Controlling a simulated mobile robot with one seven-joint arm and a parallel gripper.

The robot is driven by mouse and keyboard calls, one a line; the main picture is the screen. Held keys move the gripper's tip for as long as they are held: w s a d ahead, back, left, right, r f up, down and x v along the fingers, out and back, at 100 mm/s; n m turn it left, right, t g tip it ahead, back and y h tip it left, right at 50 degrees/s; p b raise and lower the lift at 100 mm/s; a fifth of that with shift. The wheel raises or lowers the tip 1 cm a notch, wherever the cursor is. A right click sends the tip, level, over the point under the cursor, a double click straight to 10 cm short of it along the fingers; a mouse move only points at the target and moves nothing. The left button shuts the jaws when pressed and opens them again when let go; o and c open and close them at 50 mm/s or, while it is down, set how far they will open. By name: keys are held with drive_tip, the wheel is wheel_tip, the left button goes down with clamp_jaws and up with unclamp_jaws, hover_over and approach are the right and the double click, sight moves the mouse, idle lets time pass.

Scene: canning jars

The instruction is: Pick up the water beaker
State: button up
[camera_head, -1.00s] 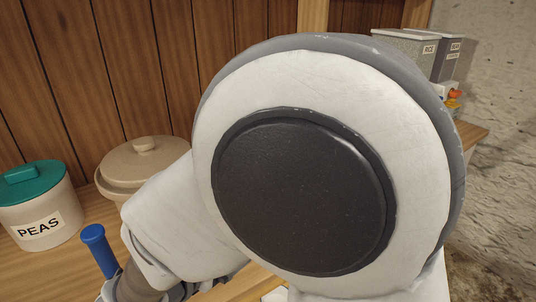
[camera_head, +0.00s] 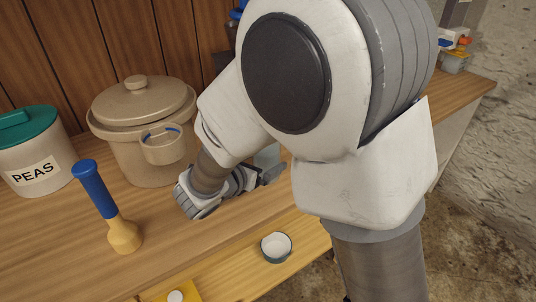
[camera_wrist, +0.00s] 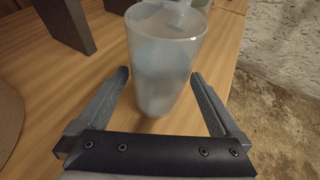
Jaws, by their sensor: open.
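The water beaker looks like a tall, pale, translucent cup (camera_wrist: 163,62) standing upright on the wooden counter in the wrist view. Something small and pale blue shows at its top. My gripper (camera_wrist: 159,76) is open, with one finger on each side of the beaker's lower part. A gap shows on both sides, and nothing is gripped. In the head view my gripper (camera_head: 262,176) is low over the counter, partly hidden by my arm. A pale bit of the beaker (camera_head: 267,156) shows just behind it.
A dark upright piece (camera_wrist: 66,24) stands beyond my left finger.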

drive_tip(key=x, duration=0.3)
drive_tip(key=shift+r, duration=0.15)
drive_tip(key=c, duration=1.4)
drive_tip(key=shift+r, duration=0.1)
wheel_tip(320, 180, up, 4)
drive_tip(key=shift+r+p, duration=0.2)
drive_tip(key=shift+p, duration=0.75)
drive_tip(key=s+d+r, duration=0.1)
drive_tip(key=d+r, duration=0.1)
drive_tip(key=d, duration=0.1)
drive_tip(key=s+d+r+p, duration=0.1)
drive_tip(key=s+d+r, duration=0.1)
drive_tip(key=d, duration=0.2)
drive_tip(key=s+d+r+p, duration=0.1)
drive_tip(key=s+d+r, duration=0.1)
drive_tip(key=d, duration=0.1)
drive_tip(key=shift+d+r, duration=0.2)
drive_tip(key=shift+d, duration=0.1)
